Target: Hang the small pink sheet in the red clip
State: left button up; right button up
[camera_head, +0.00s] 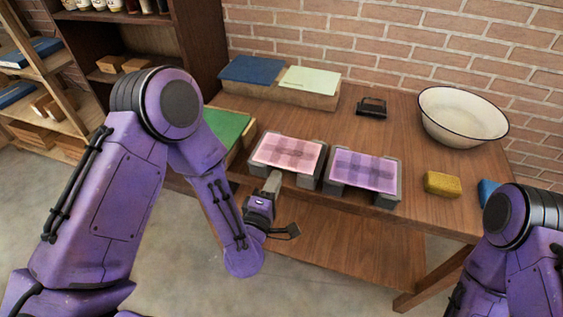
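A pink checked sheet (287,152) lies flat across two grey blocks near the front edge of the table. A purple-pink checked sheet (363,170) lies on similar grey supports to its right. My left gripper (273,181) is at the table's front edge, just in front of the pink sheet's near side and pointing toward it. Its fingers show as one narrow grey shape, so I cannot tell whether they are open or whether they touch the sheet. My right gripper is out of the picture. No red clip shows.
A blue pad (251,69) and a pale green pad (309,80) lie on a wooden block at the back. A black clamp-like item (371,108), a white basin (462,116) and a yellow sponge (442,184) stand on the table (411,140). A green board (226,128) lies left.

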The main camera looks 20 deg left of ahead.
aim_at(281, 161)
pick_arm(q)
jog(key=w, duration=0.5)
jog(key=shift+w+d+f, duration=0.1)
jog(key=shift+w, duration=0.25)
grip_shut()
jog(key=shift+r+p, duration=1.4)
jog(key=shift+r, duration=0.25)
jog(key=shift+s+f, duration=0.1)
jog(key=shift+s, duration=0.1)
